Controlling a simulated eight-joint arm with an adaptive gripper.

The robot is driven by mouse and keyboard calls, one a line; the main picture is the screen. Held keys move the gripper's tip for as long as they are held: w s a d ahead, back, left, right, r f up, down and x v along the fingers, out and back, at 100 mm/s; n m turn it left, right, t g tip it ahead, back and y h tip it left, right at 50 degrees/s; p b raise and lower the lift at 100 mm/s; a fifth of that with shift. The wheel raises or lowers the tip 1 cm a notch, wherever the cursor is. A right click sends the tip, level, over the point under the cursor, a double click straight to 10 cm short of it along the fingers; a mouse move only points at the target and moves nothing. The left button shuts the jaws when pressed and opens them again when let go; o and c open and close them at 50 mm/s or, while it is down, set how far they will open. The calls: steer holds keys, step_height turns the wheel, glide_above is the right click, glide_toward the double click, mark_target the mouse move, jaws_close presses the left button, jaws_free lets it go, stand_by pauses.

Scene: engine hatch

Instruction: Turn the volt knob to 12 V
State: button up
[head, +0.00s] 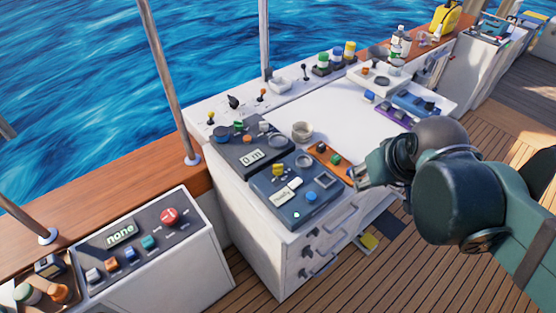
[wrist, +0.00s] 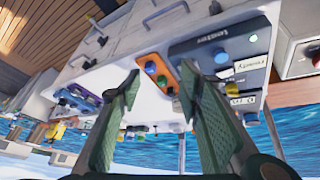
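No knob carries a readable volt marking, so I cannot tell which one is the volt knob. A dark blue panel (head: 262,187) on the white console has a yellow knob (head: 278,169), a blue button (head: 311,196), a lit green lamp (head: 296,215) and a white label. It also shows upside down in the wrist view, lettered "tester" (wrist: 207,38). An orange strip (head: 328,157) with small knobs lies right of it; in the wrist view a blue knob (wrist: 150,67) on it shows between my fingers. My gripper (head: 360,178) is open and empty (wrist: 160,70), close to the strip.
A dark panel (head: 240,143) with a small display stands behind the tester. A purple strip (head: 393,115) and a blue tray (head: 416,103) lie farther right. A separate box (head: 150,240) reading "none" has a red button. The white console top (head: 345,115) has clear room.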

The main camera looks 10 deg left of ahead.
steer(key=w+a+r+n+g+p, duration=0.2)
steer(key=w+a+n+p, duration=0.2)
steer(key=w+a+p, duration=0.15)
steer(key=n+g+p, duration=0.3)
steer(key=n+p, duration=0.7)
steer(key=p, duration=0.1)
glide_toward(278, 165)
steer(key=shift+w+d+f, duration=0.4)
steer(key=shift+w+d, duration=0.05)
steer(key=shift+d, duration=0.05)
steer(key=shift+a+f+n+g+h, duration=0.3)
steer(key=shift+a+f+n+g, duration=0.1)
steer(key=shift+a+f, duration=0.3)
steer(key=shift+f, duration=3.85)
steer(key=c, duration=0.9)
